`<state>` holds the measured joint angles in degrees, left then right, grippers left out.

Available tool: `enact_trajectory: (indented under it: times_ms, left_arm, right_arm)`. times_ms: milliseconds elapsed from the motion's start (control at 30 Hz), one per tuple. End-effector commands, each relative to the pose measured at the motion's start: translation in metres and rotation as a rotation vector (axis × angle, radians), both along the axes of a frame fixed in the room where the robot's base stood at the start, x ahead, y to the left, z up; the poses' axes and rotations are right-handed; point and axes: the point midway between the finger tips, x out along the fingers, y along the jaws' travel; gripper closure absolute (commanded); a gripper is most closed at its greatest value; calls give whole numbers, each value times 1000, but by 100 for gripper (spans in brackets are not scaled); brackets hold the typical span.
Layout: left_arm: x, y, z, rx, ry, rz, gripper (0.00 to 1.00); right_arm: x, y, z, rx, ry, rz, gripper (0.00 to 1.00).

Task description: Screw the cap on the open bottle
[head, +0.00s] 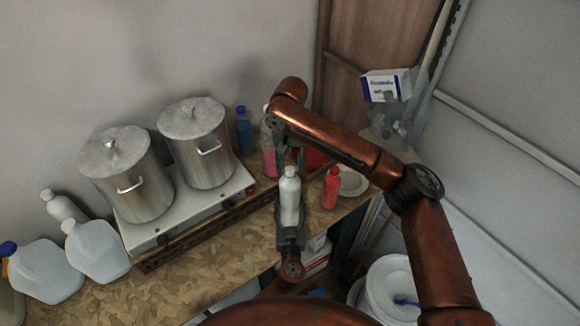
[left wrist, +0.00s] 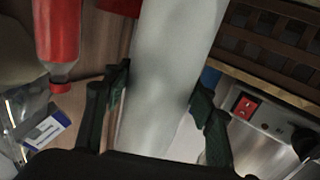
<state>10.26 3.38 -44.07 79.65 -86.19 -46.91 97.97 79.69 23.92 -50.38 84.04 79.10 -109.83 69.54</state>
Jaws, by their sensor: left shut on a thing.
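A white bottle (head: 290,203) stands upright in the middle of the head view, above the worktop's front edge. My left gripper (head: 290,238) is shut on it from the near side. In the left wrist view the white bottle (left wrist: 170,75) fills the space between the two dark fingers (left wrist: 158,120). My right gripper (head: 290,156) points down at the bottle's top from above. A small white top (head: 291,171) shows just under its fingers. I cannot tell whether this is a separate cap or the neck, or whether the right fingers grip it.
A red bottle (head: 331,188) and a white plate (head: 352,184) are close on the right. A hot plate (head: 190,218) with two steel pots (head: 128,178) stands left. White jugs (head: 95,252) are at far left; a white bucket (head: 386,284) is lower right. The front worktop is clear.

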Motion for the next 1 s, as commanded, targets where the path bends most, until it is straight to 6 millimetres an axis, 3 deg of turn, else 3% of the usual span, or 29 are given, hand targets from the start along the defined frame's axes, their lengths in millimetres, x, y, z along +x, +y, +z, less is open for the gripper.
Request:
enact_trajectory:
  times_ms: [133,467,567,1000]
  left_arm:
    - [0,0,-1,0,1,0,100]
    - [0,0,-1,0,2,0,100]
    - [0,0,-1,-1,2,0,100]
    - [0,0,-1,-1,2,0,100]
  right_arm:
    - [0,0,0,0,1,2,56]
    - [-1,1,4,0,1,3,56]
    - [0,1,15,1,0,3,56]
    - [0,0,101,-1,-1,1,56]
